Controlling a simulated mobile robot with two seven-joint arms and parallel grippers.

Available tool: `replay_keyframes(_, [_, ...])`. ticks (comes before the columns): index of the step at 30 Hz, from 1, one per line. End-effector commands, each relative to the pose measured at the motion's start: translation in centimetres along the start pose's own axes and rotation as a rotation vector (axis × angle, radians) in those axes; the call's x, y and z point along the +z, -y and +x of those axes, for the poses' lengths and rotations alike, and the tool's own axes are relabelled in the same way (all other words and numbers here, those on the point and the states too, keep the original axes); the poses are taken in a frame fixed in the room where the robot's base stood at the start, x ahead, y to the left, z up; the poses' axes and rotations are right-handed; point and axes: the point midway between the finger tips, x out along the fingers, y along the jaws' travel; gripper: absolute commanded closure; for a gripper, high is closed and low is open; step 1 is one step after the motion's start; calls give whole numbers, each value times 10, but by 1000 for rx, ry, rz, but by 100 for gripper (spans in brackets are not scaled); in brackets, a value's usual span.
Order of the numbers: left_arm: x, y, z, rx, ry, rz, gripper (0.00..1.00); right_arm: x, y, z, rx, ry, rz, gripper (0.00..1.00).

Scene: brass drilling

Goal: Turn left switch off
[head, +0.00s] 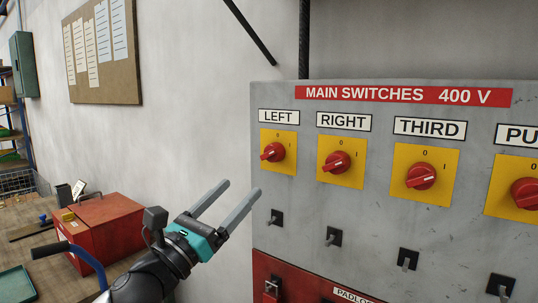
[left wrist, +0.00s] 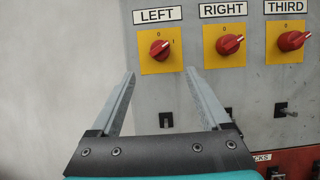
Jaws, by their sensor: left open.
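The left switch (head: 273,152) is a red rotary knob on a yellow plate under the label LEFT, at the left end of the grey panel. The plate carries a 0 at the top and a 1 at the right. The knob's grip lies slanted, nearer sideways than upright. It also shows in the left wrist view (left wrist: 160,49), beyond the fingertips. My left gripper (head: 242,187) is open and empty, below and left of the knob in the head view. In the left wrist view its fingers (left wrist: 160,72) point towards the yellow plate, apart from the knob. My right gripper is out of view.
The RIGHT switch (head: 337,162) and THIRD switch (head: 421,176) sit alongside on the panel (head: 285,195). Small levers (head: 275,218) stick out below the knobs. A red padlock section is underneath. A red toolbox (head: 105,222) stands on the bench at the left.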

Motion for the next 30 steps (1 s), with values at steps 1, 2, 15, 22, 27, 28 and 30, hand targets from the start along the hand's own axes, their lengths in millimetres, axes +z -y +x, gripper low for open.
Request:
replay_keyframes(1, [4,1,13,-1,3,-2,20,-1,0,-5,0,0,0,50])
replay_keyframes(2, [4,1,18,-1,2,-2,20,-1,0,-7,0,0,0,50])
replay_keyframes(15, [2,1,89,0,0,-4,20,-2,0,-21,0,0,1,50])
replay_keyframes(22, [0,0,108,1,-1,-4,20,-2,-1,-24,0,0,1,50])
replay_keyframes(27, [0,0,113,0,-1,-4,20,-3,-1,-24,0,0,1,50])
replay_keyframes(28, [0,0,113,0,-1,-4,20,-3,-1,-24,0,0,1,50])
replay_keyframes(30, [0,0,113,0,-1,-3,20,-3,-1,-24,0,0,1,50])
